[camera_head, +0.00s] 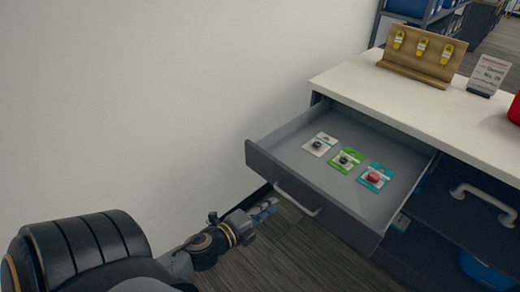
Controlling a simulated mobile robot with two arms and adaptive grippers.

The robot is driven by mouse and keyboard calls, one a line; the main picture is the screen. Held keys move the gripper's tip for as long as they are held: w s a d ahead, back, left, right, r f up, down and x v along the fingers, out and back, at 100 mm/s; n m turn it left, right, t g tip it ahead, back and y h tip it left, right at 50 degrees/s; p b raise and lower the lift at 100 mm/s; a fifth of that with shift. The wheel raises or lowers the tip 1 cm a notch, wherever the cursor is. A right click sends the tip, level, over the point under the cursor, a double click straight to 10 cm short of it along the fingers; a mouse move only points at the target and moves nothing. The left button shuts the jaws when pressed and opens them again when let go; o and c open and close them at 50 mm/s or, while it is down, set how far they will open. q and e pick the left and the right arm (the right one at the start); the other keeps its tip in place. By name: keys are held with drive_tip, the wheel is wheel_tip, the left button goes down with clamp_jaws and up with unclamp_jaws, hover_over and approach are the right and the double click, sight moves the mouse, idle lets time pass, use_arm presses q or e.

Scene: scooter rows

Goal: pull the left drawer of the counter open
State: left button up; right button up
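The white-topped counter (395,98) stands at the right. Its left drawer (305,190) is pulled well out, with its grey inside showing. Three small carded packs lie in it: a white one (320,144), a green one (346,160) and a teal one with a red item (375,177). The drawer's pale bar handle (297,200) is on the dark front. My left gripper (268,209) is just left of and below the handle and looks apart from it. Its fingers are small and seen at an angle, so their opening is unclear. My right gripper is out of view.
A wooden stand with yellow tags (421,55) and a sign card (489,75) stand on the counter. A white wall is behind the drawer; the dark floor in front is clear.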

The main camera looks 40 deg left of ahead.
use_arm(q)
drive_tip(key=v, duration=0.3)
drive_tip(key=shift+s, duration=0.2)
idle(0.4)
drive_tip(key=s+a+f+n+g+y, duration=0.1)
drive_tip(key=s+f+n+g, duration=0.25)
drive_tip(key=f, duration=0.95)
drive_tip(key=s+a+f+n+g+y, duration=0.15)
drive_tip(key=s+f+n, duration=0.3)
drive_tip(key=f, duration=0.85)
drive_tip(key=s+d+f+n+g, duration=0.4)
drive_tip(key=s+d+f, duration=0.1)
drive_tip(key=s+f, duration=0.5)
drive_tip(key=s+d+f+n+g+h, duration=0.1)
drive_tip(key=s+d+f+n+g, duration=0.3)
drive_tip(key=s+f, duration=0.7)
drive_tip(key=shift+s+d+f+g, duration=0.3)
drive_tip(key=shift+s+d+g, duration=0.4)
drive_tip(key=shift+s, duration=0.5)
drive_tip(key=shift+a+h, duration=0.1)
drive_tip(key=shift+h, duration=0.15)
